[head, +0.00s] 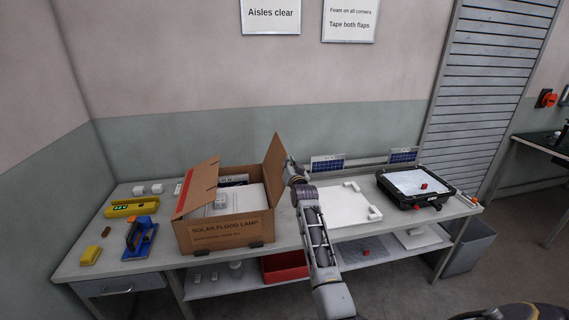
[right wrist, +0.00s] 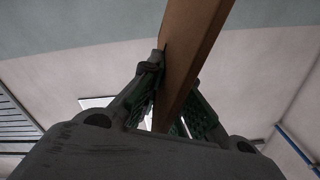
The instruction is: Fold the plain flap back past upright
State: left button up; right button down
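An open cardboard box (head: 226,231) printed "SOLAR FLOOD LAMP" stands on the workbench, with white contents (head: 240,203) inside. Its right flap (head: 273,168) looks plain and stands roughly upright. Its left flap (head: 200,188) is raised and leans over the box's left side. My right gripper (head: 289,168) is at the right flap's outer side in the head view. In the right wrist view, the fingers of my right gripper (right wrist: 178,92) close on both faces of the brown flap (right wrist: 187,50). My left gripper is out of view.
A white foam pad (head: 345,207) and a black tray (head: 417,188) lie right. A red bin (head: 285,267) sits below.

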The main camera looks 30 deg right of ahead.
jog(key=shift+d+f, duration=0.1)
jog(key=shift+f, duration=0.05)
jog(key=c, duration=1.7)
grip_release()
jog(key=shift+o, duration=0.2)
jog(key=shift+s, duration=0.15)
jog(key=v, duration=1.1)
jog(key=shift+s, duration=0.35)
